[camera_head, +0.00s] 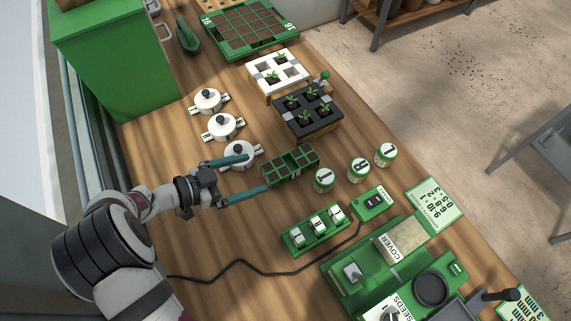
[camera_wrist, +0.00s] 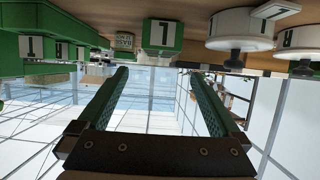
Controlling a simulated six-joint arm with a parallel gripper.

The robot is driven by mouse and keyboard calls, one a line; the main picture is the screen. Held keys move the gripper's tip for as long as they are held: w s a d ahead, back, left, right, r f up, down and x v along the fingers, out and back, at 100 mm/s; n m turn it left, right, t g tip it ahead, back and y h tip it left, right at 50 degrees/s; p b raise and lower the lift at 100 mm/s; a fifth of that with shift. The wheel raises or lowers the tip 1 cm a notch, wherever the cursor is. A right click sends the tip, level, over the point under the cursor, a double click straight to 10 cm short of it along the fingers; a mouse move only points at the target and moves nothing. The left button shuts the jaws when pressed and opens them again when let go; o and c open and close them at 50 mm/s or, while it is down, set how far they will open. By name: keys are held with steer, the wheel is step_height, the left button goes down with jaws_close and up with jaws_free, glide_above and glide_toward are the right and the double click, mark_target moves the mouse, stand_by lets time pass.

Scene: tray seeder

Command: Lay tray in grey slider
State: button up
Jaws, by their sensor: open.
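A small dark green tray (camera_head: 290,167) with several square cells lies on the wooden table near its middle. My gripper (camera_head: 258,173) is open and empty, its two teal fingers pointing at the tray's near end. The fingertips look just short of it. In the wrist view a green block marked 1 (camera_wrist: 162,35), apparently the tray's end, shows beyond and between my open fingers (camera_wrist: 162,85). A grey part (camera_head: 466,309), perhaps the grey slider, shows on the green seeder (camera_head: 342,285) at the lower right. It is cut by the frame edge.
White lidded pots (camera_head: 222,127) stand left of the tray. Labelled cups (camera_head: 323,180) stand close to its right. A green rack (camera_head: 316,231) holds several small containers. Black (camera_head: 308,112) and white (camera_head: 278,72) seedling trays lie behind. A black cable (camera_head: 262,271) crosses the table.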

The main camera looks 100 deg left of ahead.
steer(key=w+a+r+m+g+h, duration=0.1)
steer(key=w+a+r+m+h, duration=0.15)
steer(key=w+h, duration=0.5)
step_height(320, 180, up, 8)
steer(key=n+g+h, duration=0.2)
steer(key=n+g, duration=0.1)
steer(key=g, duration=0.6)
glide_above(290, 168)
steer(key=shift+m, duration=0.25)
step_height(290, 168, down, 15)
steer(key=shift+f, duration=0.2)
